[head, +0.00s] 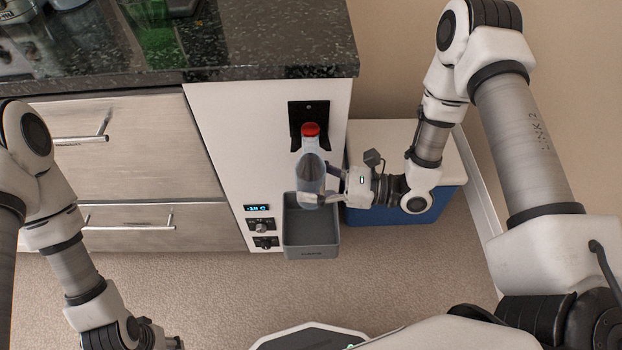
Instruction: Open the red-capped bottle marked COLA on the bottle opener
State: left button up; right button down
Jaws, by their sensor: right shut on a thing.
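The bottle (311,172) is clear with a red cap (311,130) and stands about upright; no COLA marking is readable from here. My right gripper (324,186) is shut on the bottle's body from the right side. The black bottle opener (309,110) is fixed on the white end panel of the counter. The red cap is in front of the opener's lower part in this view; I cannot tell whether they touch. My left gripper (160,338) is at the bottom left, mostly cut off or hidden, far from the bottle.
A grey bin (310,245) hangs on the panel below the bottle. A small display and knobs (261,225) are left of it. A blue cooler with a white lid (400,215) stands behind my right gripper. The dark countertop (270,45) overhangs above.

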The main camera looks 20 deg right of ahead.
jog(key=shift+f+b, duration=0.9)
jog(key=shift+f, duration=0.55)
jog(key=shift+f, duration=0.45)
dwell(0.5)
jog(key=s+a, duration=0.3)
jog(key=s, duration=0.8)
jog(key=shift+s+a+p, duration=0.15)
jog(key=shift+s+p, duration=0.1)
jog(key=shift+p, duration=0.1)
dwell(0.5)
dwell(0.5)
